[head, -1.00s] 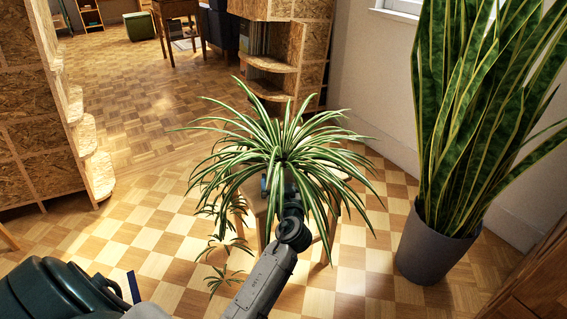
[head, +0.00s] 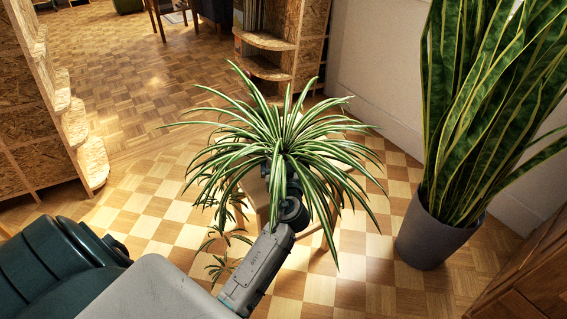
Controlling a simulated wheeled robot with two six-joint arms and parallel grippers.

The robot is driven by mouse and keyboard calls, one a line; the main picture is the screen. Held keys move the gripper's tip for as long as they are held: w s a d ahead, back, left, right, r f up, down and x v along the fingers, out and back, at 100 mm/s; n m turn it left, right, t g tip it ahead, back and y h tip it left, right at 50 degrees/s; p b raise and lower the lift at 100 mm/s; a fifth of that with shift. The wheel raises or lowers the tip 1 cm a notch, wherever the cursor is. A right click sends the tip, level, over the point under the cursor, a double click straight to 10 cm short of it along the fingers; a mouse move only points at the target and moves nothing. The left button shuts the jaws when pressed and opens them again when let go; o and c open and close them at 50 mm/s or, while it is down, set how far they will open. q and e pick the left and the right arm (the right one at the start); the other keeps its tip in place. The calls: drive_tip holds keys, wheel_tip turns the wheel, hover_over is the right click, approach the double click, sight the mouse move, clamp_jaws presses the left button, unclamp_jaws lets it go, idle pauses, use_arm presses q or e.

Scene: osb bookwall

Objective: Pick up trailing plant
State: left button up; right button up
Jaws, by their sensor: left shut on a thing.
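The trailing plant (head: 282,130) has long arching green leaves with pale stripes, and small plantlets (head: 222,240) hang at its lower left. It is in the middle of the head view, over a small light wooden stand (head: 252,190). My left arm reaches up to it from below, and my left gripper (head: 280,168) is shut on it. The leaves hide the fingertips and most of the pot. I cannot tell whether the pot touches the stand. My right gripper is not in view.
A tall snake plant (head: 480,110) in a grey pot (head: 432,236) stands at the right by the wall. Wooden-board shelves stand at the left (head: 35,120) and at the back (head: 270,68). A brown wooden cabinet (head: 530,270) fills the lower right corner. Checkered floor at the left is clear.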

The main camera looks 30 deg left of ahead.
use_arm(q)
drive_tip(key=shift+c, duration=0.7)
